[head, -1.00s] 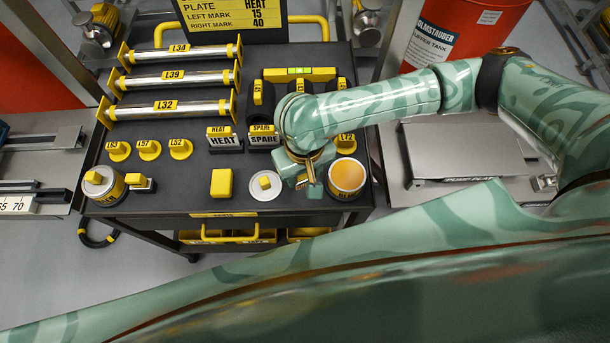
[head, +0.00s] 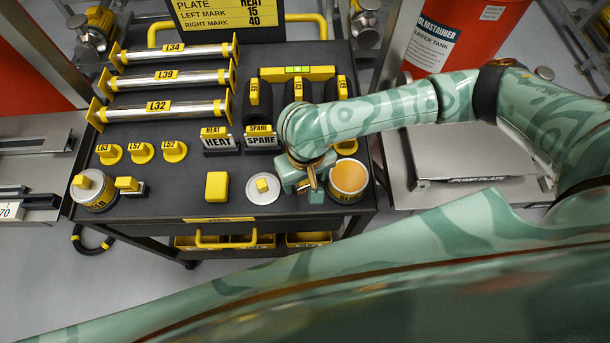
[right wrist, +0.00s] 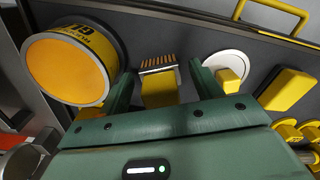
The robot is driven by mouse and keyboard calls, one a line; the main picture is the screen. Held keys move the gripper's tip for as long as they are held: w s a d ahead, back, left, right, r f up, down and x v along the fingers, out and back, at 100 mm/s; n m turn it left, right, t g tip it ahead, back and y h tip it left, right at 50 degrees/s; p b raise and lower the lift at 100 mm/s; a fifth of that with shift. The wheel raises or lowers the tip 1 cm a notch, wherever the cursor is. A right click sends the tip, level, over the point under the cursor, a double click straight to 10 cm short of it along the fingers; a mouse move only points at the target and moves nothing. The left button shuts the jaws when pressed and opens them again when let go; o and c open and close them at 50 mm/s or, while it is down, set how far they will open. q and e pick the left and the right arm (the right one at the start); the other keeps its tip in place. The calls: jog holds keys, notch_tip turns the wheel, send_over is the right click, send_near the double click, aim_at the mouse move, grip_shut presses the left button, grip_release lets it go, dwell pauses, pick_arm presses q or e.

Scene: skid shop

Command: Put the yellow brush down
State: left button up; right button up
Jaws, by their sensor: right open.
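In the right wrist view the yellow brush (right wrist: 159,90) is between the two fingers of my right gripper (right wrist: 160,88), with its row of brown bristles pointing away from my palm. It is over or on the dark cart top; I cannot tell whether it touches the surface. The fingers are apart, with visible gaps at both sides of the brush. In the head view my right gripper (head: 310,188) is low over the front right of the cart and hides the brush. My left gripper is not in view.
A can with an orange top (head: 348,177) stands close right of my right gripper. A white disc with a yellow knob (head: 263,196) lies just left. A yellow block (head: 217,186) and HEAT and SPARE holders (head: 260,139) are nearby. The dark cart top (head: 170,200) has bare room at front left.

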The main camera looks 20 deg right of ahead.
notch_tip(320, 180, up, 12)
jog(key=p, duration=0.6)
jog(key=shift+d+r, duration=0.1)
jog(key=shift+r, duration=0.05)
